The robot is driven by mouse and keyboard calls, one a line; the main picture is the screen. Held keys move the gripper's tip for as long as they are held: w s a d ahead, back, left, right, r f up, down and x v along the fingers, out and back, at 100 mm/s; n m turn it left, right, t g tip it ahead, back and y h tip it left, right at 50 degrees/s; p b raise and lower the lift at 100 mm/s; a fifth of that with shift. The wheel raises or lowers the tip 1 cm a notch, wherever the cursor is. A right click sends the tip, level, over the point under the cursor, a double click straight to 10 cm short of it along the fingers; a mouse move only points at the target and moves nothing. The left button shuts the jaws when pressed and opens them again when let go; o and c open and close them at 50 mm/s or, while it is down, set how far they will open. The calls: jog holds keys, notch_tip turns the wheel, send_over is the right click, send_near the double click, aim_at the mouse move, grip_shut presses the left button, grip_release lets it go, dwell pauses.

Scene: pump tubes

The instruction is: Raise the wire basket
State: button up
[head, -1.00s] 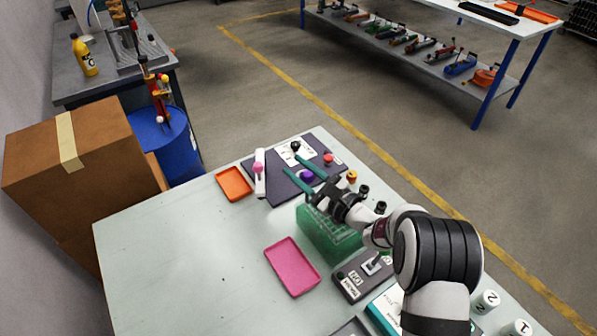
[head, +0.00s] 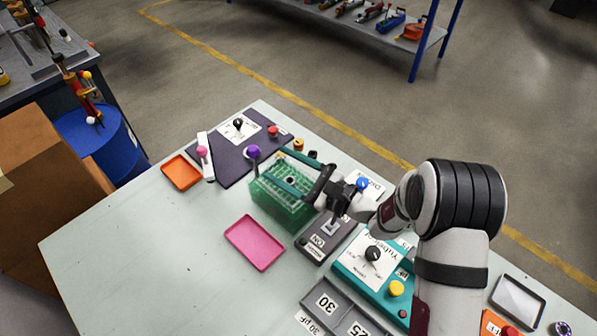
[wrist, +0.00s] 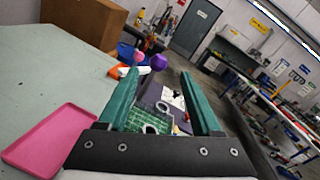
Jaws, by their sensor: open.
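The green wire basket (head: 275,212) stands on the pale table, with a grid visible on its top. My gripper (head: 267,167) is open, its two teal fingers spread and reaching over the basket from the right. In the wrist view, the fingers of my gripper (wrist: 161,72) stand apart and the basket (wrist: 135,121) shows low between them. Nothing is held. I cannot tell whether a finger touches the basket. Part of its top is hidden by my fingers.
A pink tray (head: 254,243) lies in front of the basket and an orange tray (head: 181,172) to its left. A dark panel (head: 232,172) with knobs is behind. A grey switch box (head: 318,247) and a teal box (head: 357,279) sit to the right. The table's left front is clear.

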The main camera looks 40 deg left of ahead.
jog(key=d, duration=0.4)
jog(key=shift+w+d, duration=0.3)
jog(key=shift+w, duration=0.05)
jog(key=s+d+r+n+g+h, duration=0.3)
jog(key=s+d+r+n+h, duration=0.4)
jog(key=d, duration=0.6)
jog(key=s+d+f+t+h, duration=0.1)
jog(key=s+d+h, duration=0.3)
jog(key=d, duration=0.7)
jog(key=s+d+f+m+t+h, duration=0.1)
jog(key=s+d+t+h, duration=0.3)
jog(key=d, duration=0.8)
jog(key=shift+s+t+h, duration=0.15)
jog(key=shift+t+h, duration=0.15)
jog(key=shift+h, duration=0.2)
